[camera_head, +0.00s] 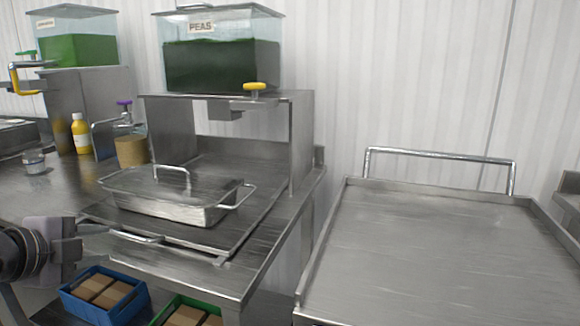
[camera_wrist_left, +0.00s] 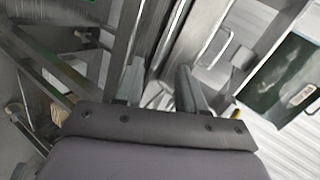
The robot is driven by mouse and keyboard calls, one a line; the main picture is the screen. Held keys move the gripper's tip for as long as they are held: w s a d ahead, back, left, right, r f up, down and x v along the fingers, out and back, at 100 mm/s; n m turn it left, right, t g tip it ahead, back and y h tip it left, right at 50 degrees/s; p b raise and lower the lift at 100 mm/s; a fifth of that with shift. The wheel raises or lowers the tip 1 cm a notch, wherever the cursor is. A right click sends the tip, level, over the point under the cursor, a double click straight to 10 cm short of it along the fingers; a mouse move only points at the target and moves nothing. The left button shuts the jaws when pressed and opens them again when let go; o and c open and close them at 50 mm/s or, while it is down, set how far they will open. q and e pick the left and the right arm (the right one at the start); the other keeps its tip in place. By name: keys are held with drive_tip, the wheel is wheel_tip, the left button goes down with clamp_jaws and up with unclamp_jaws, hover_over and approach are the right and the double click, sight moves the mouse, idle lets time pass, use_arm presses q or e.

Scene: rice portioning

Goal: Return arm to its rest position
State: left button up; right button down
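My left gripper (camera_head: 92,238) is at the lower left of the head view, in front of the steel counter's front edge. A lidded steel pan (camera_head: 190,212) sits on the sliding tray (camera_head: 228,238) below the peas dispenser, right of and beyond the gripper. The gripper appears apart from the pan. My right gripper is in neither view.
The peas dispenser (camera_head: 222,65) has a yellow knob. A blue crate (camera_head: 122,312) and a green crate (camera_head: 160,316) hold brown boxes below the counter's front. A yellow bottle (camera_head: 81,137) stands at the back left. An empty steel cart (camera_head: 430,240) is at the right.

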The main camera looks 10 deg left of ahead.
use_arm(q)
drive_tip(key=s+d+f+n+g, duration=0.2)
drive_tip(key=s+d+f+n, duration=0.15)
drive_tip(key=f, duration=0.65)
drive_tip(key=s+d+f+n+g, duration=0.3)
drive_tip(key=d+f, duration=0.1)
drive_tip(key=f, duration=0.5)
drive_tip(key=s+d+f+n+g, duration=0.4)
drive_tip(key=s+d+f+n, duration=0.4)
drive_tip(key=s+d, duration=0.4)
drive_tip(key=w+d+r+t+h+p, duration=0.1)
drive_tip(key=w+d+t+h+p, duration=0.1)
drive_tip(key=w+t+p, duration=0.4)
drive_tip(key=d+m+t+p, duration=0.1)
drive_tip(key=p, duration=0.4)
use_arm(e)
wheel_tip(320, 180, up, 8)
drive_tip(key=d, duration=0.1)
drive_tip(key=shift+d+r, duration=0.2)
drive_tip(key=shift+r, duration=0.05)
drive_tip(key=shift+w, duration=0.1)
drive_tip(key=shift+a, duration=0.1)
